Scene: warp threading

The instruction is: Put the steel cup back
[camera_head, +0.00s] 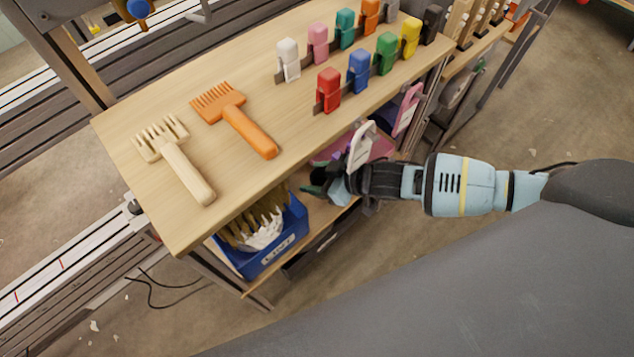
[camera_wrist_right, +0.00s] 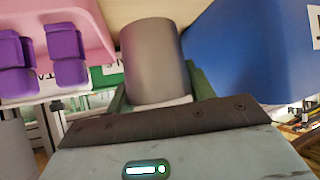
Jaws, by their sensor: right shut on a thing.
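The steel cup (camera_wrist_right: 155,62) is a plain grey cylinder in the right wrist view. It stands between the green fingers of my right gripper (camera_wrist_right: 158,88), which is shut on it. In the head view my right gripper (camera_head: 314,184) reaches in from the right, below the front edge of the wooden table top, by the lower shelf (camera_head: 322,212). The cup cannot be made out there. Whether its base touches the shelf is hidden. My left gripper is not in view.
A blue bin (camera_head: 278,256) with brushes stands left of my right gripper; its blue wall (camera_wrist_right: 240,50) is close right of the cup. A pink bin (camera_wrist_right: 92,22) with purple pieces is at left. The table top (camera_head: 300,130) above carries two combs and several coloured clips.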

